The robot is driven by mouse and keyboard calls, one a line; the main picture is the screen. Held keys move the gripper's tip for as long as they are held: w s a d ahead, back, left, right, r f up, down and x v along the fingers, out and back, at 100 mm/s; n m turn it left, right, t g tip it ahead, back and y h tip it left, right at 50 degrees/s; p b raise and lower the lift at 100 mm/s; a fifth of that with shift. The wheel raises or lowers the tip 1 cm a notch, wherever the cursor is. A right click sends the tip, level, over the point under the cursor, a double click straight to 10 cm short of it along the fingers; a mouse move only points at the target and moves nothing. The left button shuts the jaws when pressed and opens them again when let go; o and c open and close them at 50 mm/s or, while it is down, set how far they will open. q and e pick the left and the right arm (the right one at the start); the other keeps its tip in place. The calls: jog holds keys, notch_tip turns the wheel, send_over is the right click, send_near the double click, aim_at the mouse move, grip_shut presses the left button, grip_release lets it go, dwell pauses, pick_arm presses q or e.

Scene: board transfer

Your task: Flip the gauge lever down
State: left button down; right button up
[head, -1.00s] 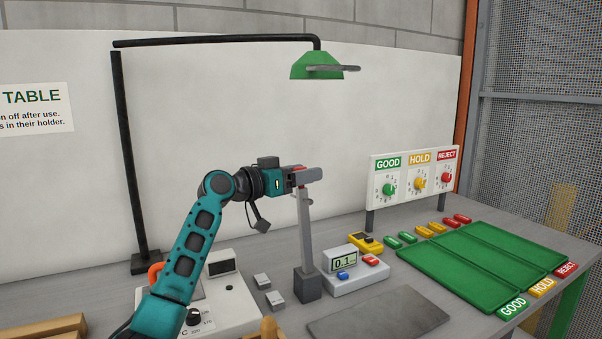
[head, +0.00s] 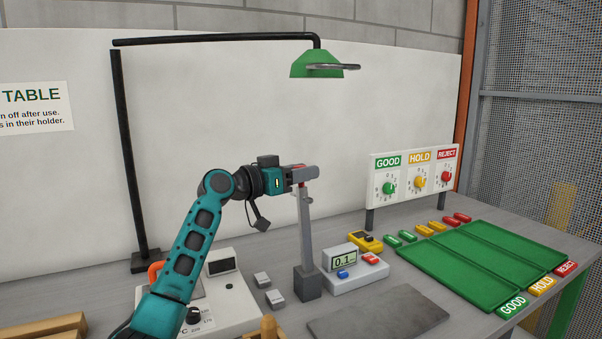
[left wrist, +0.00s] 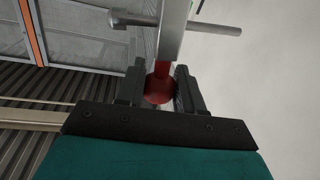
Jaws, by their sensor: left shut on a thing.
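My left gripper (head: 297,174) is at the top of the post, shut on the lever's red end. In the left wrist view the red knob (left wrist: 160,90) sits between the two dark fingers of the left gripper (left wrist: 160,88), and a grey bar runs up from it. A thin cross pin (left wrist: 205,27) crosses that bar. My right gripper is not in view.
A digital readout (head: 344,261) showing 0.1 stands right of the post. A green tray (head: 470,285) with sorting labels lies at the right, behind it a dial panel (head: 385,208). A green lamp (head: 308,66) hangs above. A grey mat (head: 380,312) lies in front.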

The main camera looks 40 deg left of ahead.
pick_arm(q)
jog(key=shift+d, duration=0.1)
jog(key=shift+s+d+m+b, duration=0.3)
jog(key=shift+d+m+b, duration=0.1)
jog(key=shift+d+b, duration=0.15)
jog(key=s+d+f+m, duration=0.1)
jog(key=s+d, duration=0.1)
jog(key=d, duration=0.3)
jog(key=s+d+f+m+b, duration=0.1)
jog(key=s+d+m, duration=0.1)
jog(key=d, duration=0.3)
jog(key=shift+s, duration=0.65)
jog(key=shift+d, duration=0.1)
jog(key=c, duration=0.8)
grip_release()
jog(key=shift+r+m, duration=0.1)
jog(key=shift+m, duration=0.2)
